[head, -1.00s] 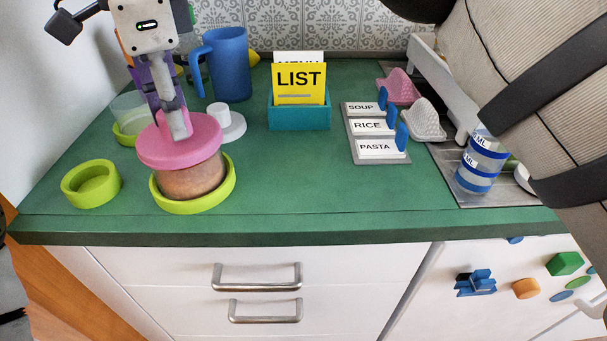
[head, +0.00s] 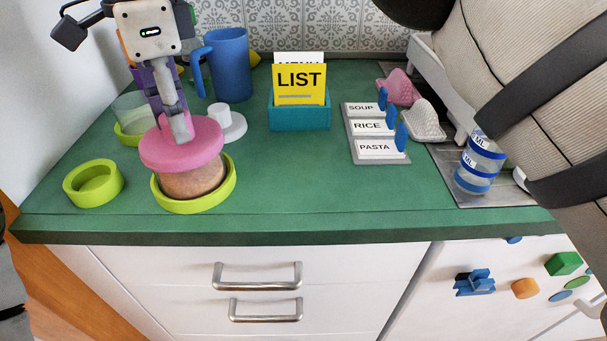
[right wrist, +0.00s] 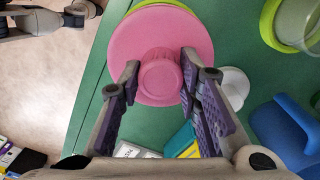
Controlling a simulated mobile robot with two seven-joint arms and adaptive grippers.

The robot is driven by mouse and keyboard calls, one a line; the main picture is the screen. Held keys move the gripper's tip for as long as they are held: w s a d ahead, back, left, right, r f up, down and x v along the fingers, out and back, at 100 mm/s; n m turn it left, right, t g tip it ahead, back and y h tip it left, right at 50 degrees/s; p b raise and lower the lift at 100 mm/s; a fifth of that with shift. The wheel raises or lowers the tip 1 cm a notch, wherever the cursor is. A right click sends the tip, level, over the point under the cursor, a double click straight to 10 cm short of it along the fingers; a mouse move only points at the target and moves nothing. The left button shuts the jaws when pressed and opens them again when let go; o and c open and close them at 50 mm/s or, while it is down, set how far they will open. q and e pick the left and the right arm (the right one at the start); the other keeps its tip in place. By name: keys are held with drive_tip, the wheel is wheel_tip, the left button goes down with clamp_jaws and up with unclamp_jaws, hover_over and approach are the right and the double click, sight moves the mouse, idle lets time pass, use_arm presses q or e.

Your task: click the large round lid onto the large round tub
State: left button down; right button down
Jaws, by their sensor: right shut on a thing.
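The pink large round lid (head: 205,155) sits over the brownish large round tub (head: 193,182), which stands in a lime-green ring (head: 222,193) on the counter. My right gripper (head: 176,128) comes down from above and is shut on the lid's knob. In the right wrist view, the fingers of this gripper (right wrist: 158,82) flank the knob of the lid (right wrist: 128,42). The lid hides the tub's rim, so I cannot tell whether it is seated. My left gripper seems to show partly in the right wrist view (right wrist: 82,10); its state is unclear.
An empty lime ring (head: 92,183) lies left of the tub. A clear container (head: 130,108) in a lime ring and a white knobbed lid (head: 234,128) stand behind. A blue jug (head: 231,65), LIST box (head: 299,113) and label rack (head: 375,135) stand farther off. The front-middle counter is clear.

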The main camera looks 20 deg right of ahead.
drive_tip(key=shift+f, duration=0.5)
drive_tip(key=shift+f, duration=0.25)
drive_tip(key=c, duration=1.1)
unclamp_jaws()
drive_tip(key=shift+f, duration=0.1)
drive_tip(key=shift+c, duration=1.3)
drive_tip(key=shift+r+b, duration=0.35)
drive_tip(key=shift+r, duration=3.2)
